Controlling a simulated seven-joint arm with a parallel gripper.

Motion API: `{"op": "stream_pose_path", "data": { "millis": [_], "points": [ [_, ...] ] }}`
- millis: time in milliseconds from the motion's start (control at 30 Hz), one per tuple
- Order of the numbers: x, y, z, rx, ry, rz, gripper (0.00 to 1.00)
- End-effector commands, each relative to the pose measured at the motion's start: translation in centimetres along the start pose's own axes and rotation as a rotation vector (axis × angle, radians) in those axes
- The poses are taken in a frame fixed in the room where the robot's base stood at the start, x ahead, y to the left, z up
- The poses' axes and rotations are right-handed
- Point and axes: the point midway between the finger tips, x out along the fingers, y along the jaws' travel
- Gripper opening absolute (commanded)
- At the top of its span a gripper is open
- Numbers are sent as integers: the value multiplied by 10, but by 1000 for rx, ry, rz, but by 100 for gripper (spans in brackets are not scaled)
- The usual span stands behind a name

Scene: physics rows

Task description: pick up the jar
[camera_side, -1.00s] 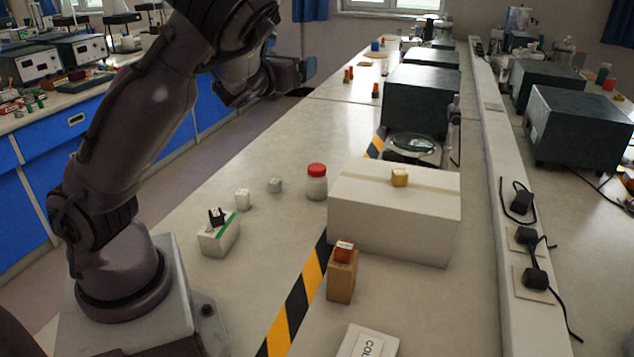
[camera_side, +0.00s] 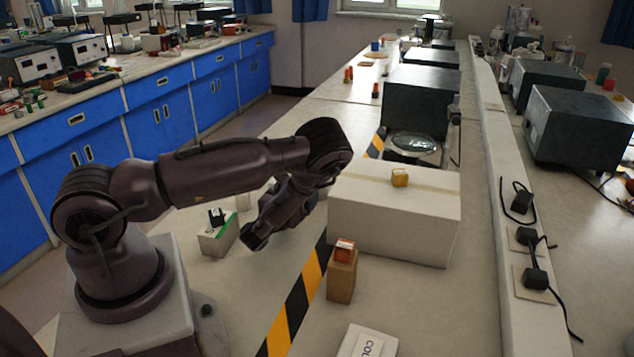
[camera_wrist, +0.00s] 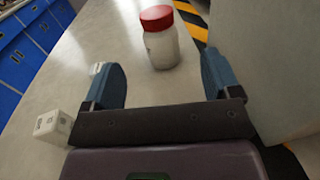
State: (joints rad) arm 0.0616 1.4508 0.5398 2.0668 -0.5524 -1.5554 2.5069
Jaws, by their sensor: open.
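The jar (camera_wrist: 162,44) is white with a red lid and stands upright on the bench, ahead of my gripper in the wrist view. My gripper (camera_wrist: 162,82) is open, with its two blue fingers apart and nothing between them. The jar appears beyond the fingertips, roughly centred between them and not touched. In the side view my arm hides the jar, and the fingers of my gripper cannot be made out there.
A cardboard box (camera_side: 341,278) with a red-orange item on top stands in front. A white cube (camera_wrist: 53,125) lies left of my gripper.

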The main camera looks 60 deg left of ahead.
Motion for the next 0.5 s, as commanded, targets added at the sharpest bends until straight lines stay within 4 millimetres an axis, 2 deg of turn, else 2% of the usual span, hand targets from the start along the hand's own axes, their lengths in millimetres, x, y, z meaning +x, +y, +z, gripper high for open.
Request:
{"op": "stream_pose_path", "data": {
  "millis": [233,500],
  "points": [
    [48,1,2,-1,-5,1,83],
    [71,1,2,0,-1,0,83]
  ]
}}
